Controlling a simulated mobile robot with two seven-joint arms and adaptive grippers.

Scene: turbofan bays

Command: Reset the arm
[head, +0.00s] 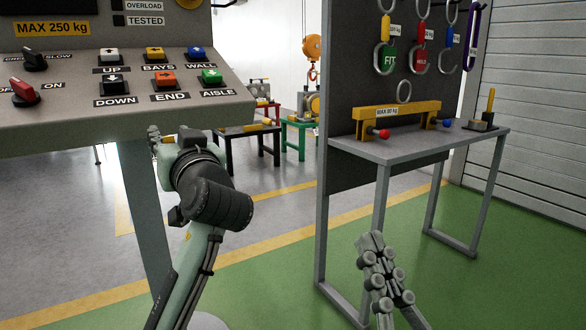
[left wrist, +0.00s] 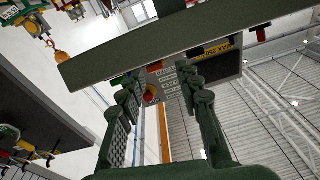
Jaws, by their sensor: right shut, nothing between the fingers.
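My left gripper (head: 158,138) is at the lower edge of the sloped control panel (head: 60,118), below the DOWN and END buttons. In the left wrist view its two fingers (left wrist: 165,80) stand apart with nothing seen between them. The panel's underside (left wrist: 200,45) crosses that view beyond the fingertips. Whether the gripper touches the panel is not clear. My right gripper (head: 373,245) is low in the head view, in front of the grey shelf stand, over the green floor. Its fingers are together and hold nothing.
The panel carries several buttons and two knobs. At right, a board (head: 350,70) holds hooks and tags above a grey shelf (head: 400,146) with a yellow lifting beam (head: 400,114). Small green (head: 302,124) and dark tables stand behind. The floor between is clear.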

